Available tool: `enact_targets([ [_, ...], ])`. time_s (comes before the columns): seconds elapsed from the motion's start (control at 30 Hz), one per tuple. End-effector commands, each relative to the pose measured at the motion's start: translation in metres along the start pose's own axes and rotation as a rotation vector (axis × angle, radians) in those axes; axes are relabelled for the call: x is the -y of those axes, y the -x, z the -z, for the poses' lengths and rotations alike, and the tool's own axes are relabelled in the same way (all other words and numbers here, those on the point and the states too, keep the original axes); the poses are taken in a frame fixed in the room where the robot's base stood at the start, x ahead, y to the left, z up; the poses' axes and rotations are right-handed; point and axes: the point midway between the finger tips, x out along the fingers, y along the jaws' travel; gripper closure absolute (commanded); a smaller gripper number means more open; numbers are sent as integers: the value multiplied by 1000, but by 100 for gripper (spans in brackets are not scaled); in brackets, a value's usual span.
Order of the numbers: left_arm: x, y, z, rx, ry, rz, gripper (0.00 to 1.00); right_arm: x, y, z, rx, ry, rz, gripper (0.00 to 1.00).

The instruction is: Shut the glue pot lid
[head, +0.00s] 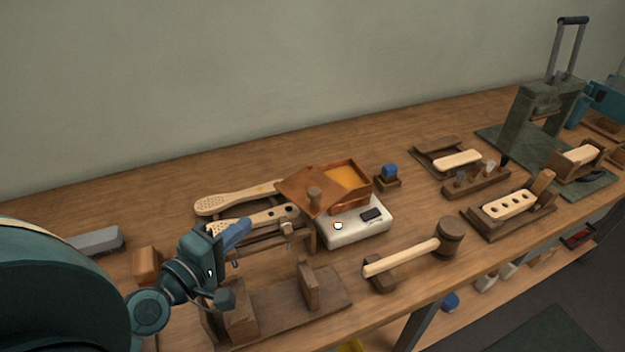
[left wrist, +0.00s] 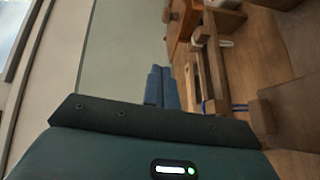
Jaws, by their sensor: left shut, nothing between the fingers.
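The copper-coloured glue pot (head: 351,205) sits on a white heater base (head: 352,232) in the middle of the bench. Its amber glue shows through the open top. The lid (head: 305,190), with a round knob (head: 315,194), is open and tilted, hanging out on the pot's left side. My left gripper (head: 240,232) is shut and empty, to the left of the lid and apart from it. Its blue fingers (left wrist: 162,88) lie together in the left wrist view, where part of the copper pot (left wrist: 182,22) shows at the top. My right gripper is not in view.
A mallet (head: 405,258) lies in front of the heater. A blue-topped block (head: 388,175) stands right of the pot. The bench behind is clear.

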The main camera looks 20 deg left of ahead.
Motion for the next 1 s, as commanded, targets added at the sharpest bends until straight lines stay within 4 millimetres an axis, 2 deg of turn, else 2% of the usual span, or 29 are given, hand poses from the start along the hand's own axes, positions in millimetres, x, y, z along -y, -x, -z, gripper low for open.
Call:
enact_targets([
  [0.13,-1,-3,0,0,-1,0,100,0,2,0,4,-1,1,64],
  [0.27,-2,-16,0,0,-1,-2,100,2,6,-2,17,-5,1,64],
  [0.5,-4,-60,0,0,0,-3,100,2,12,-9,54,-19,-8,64],
  [0.7,-3,-101,0,2,0,-2,100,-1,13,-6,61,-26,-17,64],
  [1.0,0,-126,-26,1,-2,2,100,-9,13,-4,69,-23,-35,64],
])
